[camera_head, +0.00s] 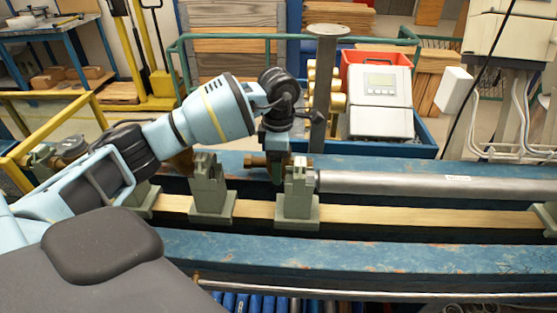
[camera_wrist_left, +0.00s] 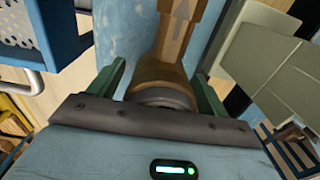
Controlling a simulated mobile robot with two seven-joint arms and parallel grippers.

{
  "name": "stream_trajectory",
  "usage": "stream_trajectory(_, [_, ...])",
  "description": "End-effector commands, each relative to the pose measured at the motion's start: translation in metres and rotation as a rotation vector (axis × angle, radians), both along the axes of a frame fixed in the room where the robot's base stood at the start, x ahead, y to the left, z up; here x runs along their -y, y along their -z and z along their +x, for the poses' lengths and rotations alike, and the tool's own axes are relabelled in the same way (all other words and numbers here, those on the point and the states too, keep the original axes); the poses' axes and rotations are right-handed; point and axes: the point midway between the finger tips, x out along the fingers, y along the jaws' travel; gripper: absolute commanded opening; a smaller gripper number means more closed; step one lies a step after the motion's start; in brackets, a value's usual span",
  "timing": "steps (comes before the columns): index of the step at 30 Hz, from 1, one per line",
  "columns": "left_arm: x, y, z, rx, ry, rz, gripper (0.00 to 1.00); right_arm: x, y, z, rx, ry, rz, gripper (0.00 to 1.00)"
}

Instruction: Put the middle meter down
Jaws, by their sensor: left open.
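The middle meter, a brass body with a raised arrow, shows in the left wrist view (camera_wrist_left: 176,42). In the head view only small brass parts of the meter (camera_head: 257,161) show at my gripper, beside the end of the grey pipe; the rest is hidden. My left gripper (camera_head: 277,165) points down over the bench between the support brackets. In the left wrist view its green fingers (camera_wrist_left: 160,70) stand on either side of the meter, open, and the meter's round cap lies close to the palm. Whether a finger touches it cannot be told. My right gripper is not in view.
A grey-green bracket (camera_head: 298,208) stands just in front of my gripper, another (camera_head: 210,195) to its left. The grey pipe (camera_head: 400,184) runs right along the blue bench (camera_head: 400,256). A post (camera_head: 323,95) and a blue crate (camera_head: 425,133) with a grey device stand behind.

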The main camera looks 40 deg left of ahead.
Motion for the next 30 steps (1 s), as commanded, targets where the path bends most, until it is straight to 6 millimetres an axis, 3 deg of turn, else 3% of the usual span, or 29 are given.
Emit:
stream_trajectory(5, [0.0,-0.013,0.001,0.003,0.0,-0.002,0.78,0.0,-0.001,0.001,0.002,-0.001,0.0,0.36])
stream_trajectory(21, [0.0,-0.11,0.001,0.002,-0.001,-0.001,0.78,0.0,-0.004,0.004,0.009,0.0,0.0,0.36])
stream_trajectory(30, [0.0,-0.123,0.0,-0.001,0.0,-0.001,0.78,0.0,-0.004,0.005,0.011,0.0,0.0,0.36])
